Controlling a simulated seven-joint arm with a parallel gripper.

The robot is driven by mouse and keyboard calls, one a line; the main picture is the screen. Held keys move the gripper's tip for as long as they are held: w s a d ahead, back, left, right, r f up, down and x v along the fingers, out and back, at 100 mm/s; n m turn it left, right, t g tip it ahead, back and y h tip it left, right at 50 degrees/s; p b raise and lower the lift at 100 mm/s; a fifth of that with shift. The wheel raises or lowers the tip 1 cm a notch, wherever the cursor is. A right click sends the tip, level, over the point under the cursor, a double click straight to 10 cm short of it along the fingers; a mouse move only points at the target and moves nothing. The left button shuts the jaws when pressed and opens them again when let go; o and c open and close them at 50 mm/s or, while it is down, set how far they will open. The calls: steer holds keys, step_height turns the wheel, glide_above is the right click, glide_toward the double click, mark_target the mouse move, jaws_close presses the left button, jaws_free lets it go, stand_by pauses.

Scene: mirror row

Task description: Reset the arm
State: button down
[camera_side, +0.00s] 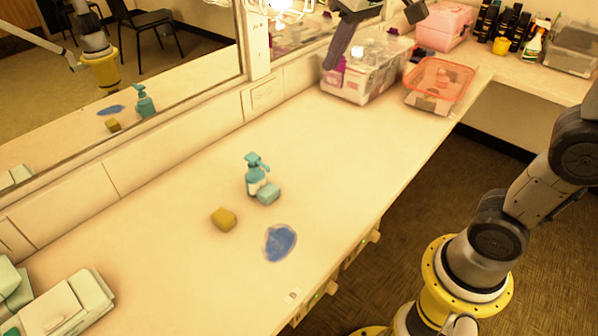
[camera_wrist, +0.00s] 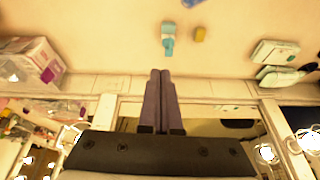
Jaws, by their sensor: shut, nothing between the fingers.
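My gripper (camera_side: 329,65) hangs high at the top of the side view, in front of the clear bin by the mirrors. Its two dark fingers are together with nothing between them, as the wrist view also shows (camera_wrist: 160,73). A teal spray bottle (camera_side: 256,176) stands upright mid-counter; it also shows in the wrist view (camera_wrist: 168,38). A yellow sponge (camera_side: 223,218) lies to the lower left, and a flat blue patch (camera_side: 280,243) lies nearer the front edge. My gripper is well apart from all of these.
A clear bin (camera_side: 365,80) and a red-lidded box (camera_side: 439,85) stand at the back right. A pink case (camera_side: 445,27) and dark bottles stand beyond. Mirrors (camera_side: 180,60) line the wall. The middle counter has free room.

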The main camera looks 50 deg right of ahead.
steer(key=s+f, duration=0.5)
steer(key=s, duration=0.4)
steer(key=s+d+f+t, duration=0.1)
steer(key=s+f, duration=0.5)
steer(key=s, duration=0.3)
